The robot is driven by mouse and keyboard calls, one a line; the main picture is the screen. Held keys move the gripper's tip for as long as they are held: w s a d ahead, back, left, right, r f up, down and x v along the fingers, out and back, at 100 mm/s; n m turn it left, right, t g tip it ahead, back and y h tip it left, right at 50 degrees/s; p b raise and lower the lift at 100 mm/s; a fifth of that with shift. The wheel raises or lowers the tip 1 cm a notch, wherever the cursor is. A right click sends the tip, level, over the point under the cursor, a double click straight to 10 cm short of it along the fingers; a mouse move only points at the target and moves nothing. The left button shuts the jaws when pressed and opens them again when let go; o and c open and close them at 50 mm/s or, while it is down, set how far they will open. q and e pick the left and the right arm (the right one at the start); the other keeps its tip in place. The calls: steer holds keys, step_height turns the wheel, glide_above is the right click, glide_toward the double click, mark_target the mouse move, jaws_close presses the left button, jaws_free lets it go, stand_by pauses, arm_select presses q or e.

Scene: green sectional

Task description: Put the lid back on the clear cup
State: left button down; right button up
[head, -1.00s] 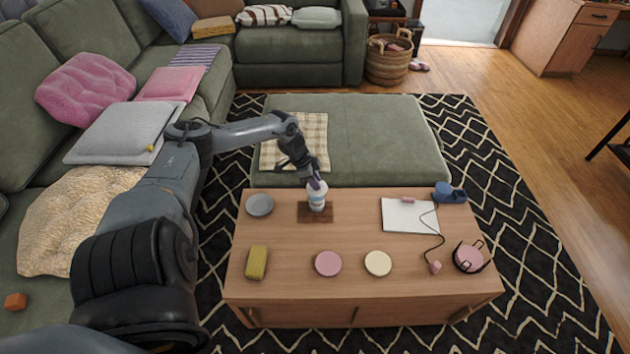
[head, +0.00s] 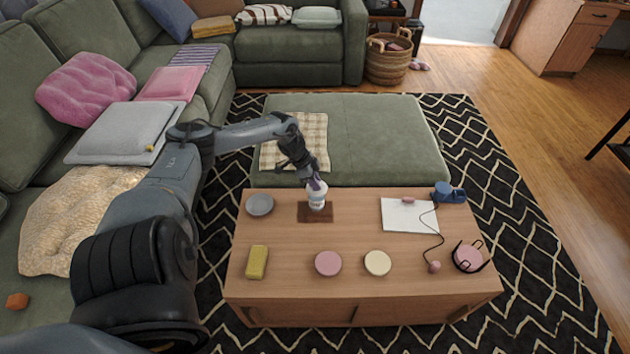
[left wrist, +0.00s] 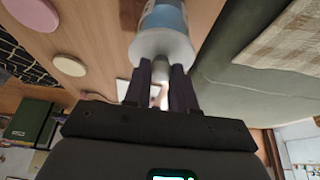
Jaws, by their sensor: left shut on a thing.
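The cup (head: 317,202) stands upright on a small dark brown mat (head: 328,215) near the back edge of the wooden table. It looks whitish with a label, and a blue and white body shows at the top of the left wrist view (left wrist: 165,16). My left gripper (head: 316,183) is right above the cup, its fingers pointing down. In the left wrist view its fingers are shut on the small knob of the pale lid (left wrist: 160,47). The lid is at the cup's mouth; I cannot tell whether it is fully seated. My right gripper is not in view.
On the table (head: 290,285) are a grey bowl (head: 260,204), a yellow sponge (head: 257,262), pink (head: 328,263) and cream (head: 377,262) discs, a white pad (head: 408,216), a blue object (head: 449,193) and a corded pink item (head: 468,257). A green ottoman (head: 370,140) stands behind.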

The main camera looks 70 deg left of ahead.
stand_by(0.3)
arm_select(q)
steer(key=c, duration=0.8)
jaws_free()
steer(key=shift+c, duration=0.2)
steer(key=shift+o, duration=0.4)
steer(key=o, duration=0.4)
steer(key=shift+r+p, duration=1.3)
steer(key=shift+p, duration=0.15)
steer(key=shift+r+p, duration=2.25)
steer(key=shift+p, duration=0.15)
